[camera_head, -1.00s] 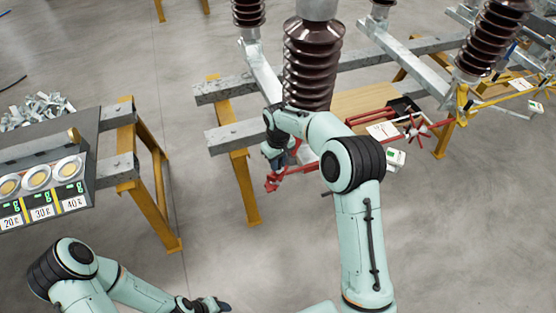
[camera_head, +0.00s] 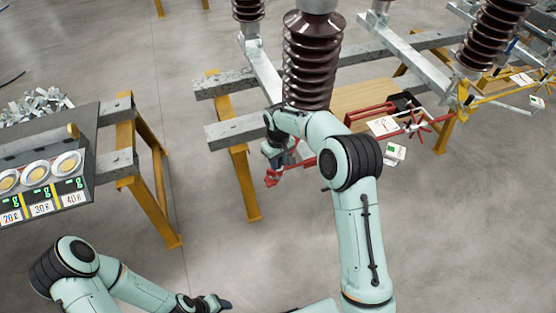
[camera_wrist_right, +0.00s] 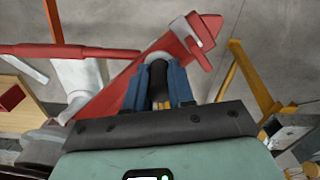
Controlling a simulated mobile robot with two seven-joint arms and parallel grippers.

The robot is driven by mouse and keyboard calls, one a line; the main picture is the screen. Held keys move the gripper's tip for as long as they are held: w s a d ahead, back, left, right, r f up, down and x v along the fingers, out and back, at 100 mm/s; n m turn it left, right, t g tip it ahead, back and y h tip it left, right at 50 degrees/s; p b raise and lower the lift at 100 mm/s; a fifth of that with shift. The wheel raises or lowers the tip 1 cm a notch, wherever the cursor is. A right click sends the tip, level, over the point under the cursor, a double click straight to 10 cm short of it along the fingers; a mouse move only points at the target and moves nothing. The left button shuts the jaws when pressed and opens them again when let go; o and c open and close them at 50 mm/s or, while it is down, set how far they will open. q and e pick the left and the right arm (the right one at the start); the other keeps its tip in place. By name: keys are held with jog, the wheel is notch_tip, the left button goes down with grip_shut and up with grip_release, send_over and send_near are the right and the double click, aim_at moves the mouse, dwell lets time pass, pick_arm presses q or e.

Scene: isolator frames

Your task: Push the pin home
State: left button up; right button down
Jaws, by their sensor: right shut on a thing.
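In the right wrist view, my right gripper (camera_wrist_right: 160,88) has its blue fingers shut on a dark cylindrical piece, which looks like the pin (camera_wrist_right: 157,78). Its far end meets the slanted red bracket (camera_wrist_right: 113,93), by a pale round edge. How deep the pin sits is hidden by the fingers. In the head view, the right gripper (camera_head: 276,160) is at the red linkage's near end (camera_head: 272,180), below the brown insulator (camera_head: 311,70); the pin cannot be made out there. My left gripper (camera_head: 212,303) is low in the picture, away from the linkage, its jaws unclear.
Grey beams (camera_head: 225,131) on yellow legs (camera_head: 243,185) surround the work spot. A red cross handle (camera_head: 416,123) and a white box (camera_head: 394,154) are to the right. A bench (camera_head: 92,128) with dials is at left. Open floor (camera_head: 205,210) lies between the stands.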

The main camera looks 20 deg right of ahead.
jog(key=shift+f, duration=0.1)
jog(key=c, duration=0.9)
grip_release()
pick_arm(q)
jog(key=shift+w+r+p, duration=0.65)
jog(key=shift+w+r, duration=0.2)
jog(key=shift+w, duration=0.1)
pick_arm(e)
notch_tip(320, 180, up, 14)
jog(key=shift+f, duration=0.25)
pick_arm(q)
jog(key=shift+s, duration=0.1)
pick_arm(e)
jog(key=shift+f, duration=0.1)
